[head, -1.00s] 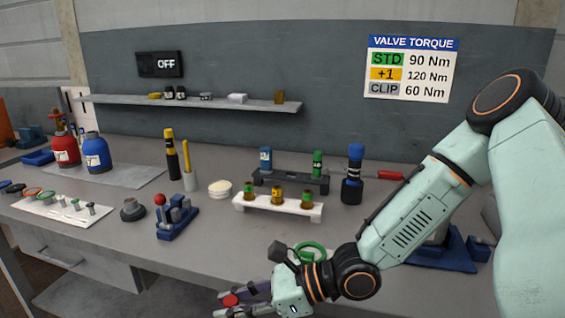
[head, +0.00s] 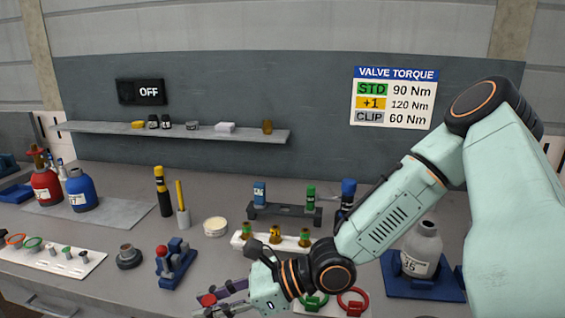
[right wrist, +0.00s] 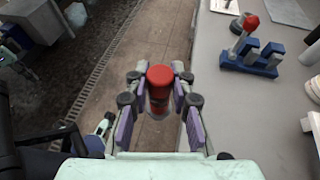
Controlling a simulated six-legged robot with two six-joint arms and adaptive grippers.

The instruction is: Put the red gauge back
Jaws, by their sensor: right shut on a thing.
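My right gripper (head: 222,297) is shut on the red gauge (head: 208,299), at the bench's front edge in the head view. In the right wrist view the gripper (right wrist: 160,84) holds the gauge (right wrist: 160,78) between its fingers. The gauge has a red top and a dark band lower down, and the floor shows behind it. A black rack (head: 285,214) at the back of the bench holds a blue gauge (head: 260,193) at its left and a green gauge (head: 310,197) at its right. A gap shows between them.
A white rack (head: 290,241) with several brass pieces stands before the black rack. A blue stand with a red knob (head: 175,266) is left of the gripper. Green (head: 313,302) and red rings (head: 352,302) lie to its right. A grey bottle (head: 421,250) stands farther right.

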